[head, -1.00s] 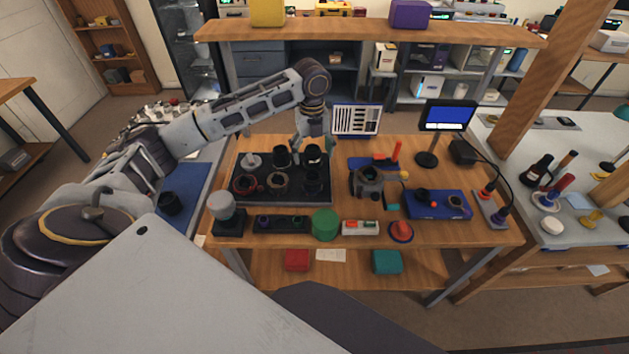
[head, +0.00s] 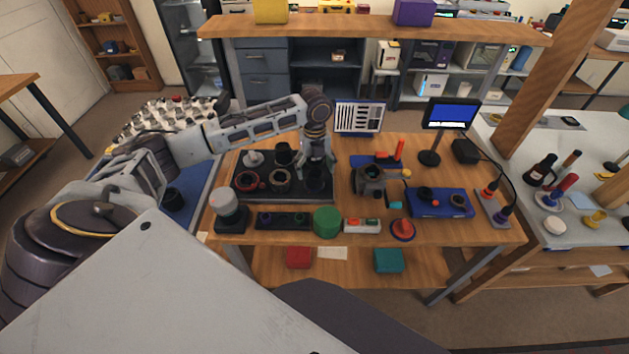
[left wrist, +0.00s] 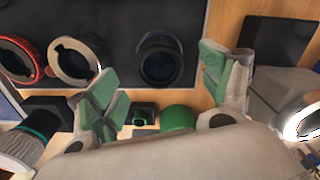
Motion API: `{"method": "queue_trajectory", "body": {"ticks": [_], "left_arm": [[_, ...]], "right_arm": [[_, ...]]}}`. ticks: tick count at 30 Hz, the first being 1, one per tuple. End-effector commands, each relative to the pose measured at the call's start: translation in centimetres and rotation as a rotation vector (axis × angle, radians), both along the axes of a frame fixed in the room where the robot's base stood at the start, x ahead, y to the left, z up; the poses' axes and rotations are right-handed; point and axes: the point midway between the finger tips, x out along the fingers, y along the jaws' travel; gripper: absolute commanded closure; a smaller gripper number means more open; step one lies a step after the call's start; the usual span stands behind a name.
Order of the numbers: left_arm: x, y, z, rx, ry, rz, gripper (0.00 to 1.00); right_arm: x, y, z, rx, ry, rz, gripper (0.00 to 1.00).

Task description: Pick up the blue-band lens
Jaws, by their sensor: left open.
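A dark lens with a faint bluish ring (left wrist: 160,60) stands on the black tray in the left wrist view, and I take it for the blue-band lens. In the head view this lens (head: 315,182) is at the tray's front right, partly covered by my gripper. My left gripper (head: 317,163) is above it, pointing down, open and empty. In the left wrist view the green-padded fingers of the left gripper (left wrist: 166,88) are spread wide, with the lens beyond and between them. I cannot tell any contact. My right gripper is not in view.
The black tray (head: 285,197) also holds a red-ringed lens (head: 247,180), a pale-ringed lens (head: 279,181) and a black lens behind (head: 283,153). A green cylinder (head: 327,221) stands in front of the tray. A grey device (head: 369,181) stands to the right.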

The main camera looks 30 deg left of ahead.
Motion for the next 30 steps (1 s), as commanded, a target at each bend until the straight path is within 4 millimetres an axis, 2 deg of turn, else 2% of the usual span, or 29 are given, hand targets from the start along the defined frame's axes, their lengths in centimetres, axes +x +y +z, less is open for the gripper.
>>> {"method": "queue_trajectory", "body": {"ticks": [3,11,19,30], "left_arm": [[0.0,0.0,-0.6,-0.001,-0.001,-0.001,0.2],[0.0,0.0,-0.7,0.0,-0.001,0.0,0.2],[0.0,0.1,-1.5,0.001,0.001,0.0,0.2],[0.1,0.2,-5.3,0.001,0.0,0.0,0.2]], "right_arm": [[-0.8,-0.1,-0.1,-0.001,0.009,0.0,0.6],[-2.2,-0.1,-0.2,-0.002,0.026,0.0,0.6],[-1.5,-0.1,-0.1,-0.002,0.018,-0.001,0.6],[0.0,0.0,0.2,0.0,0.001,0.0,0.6]]}}
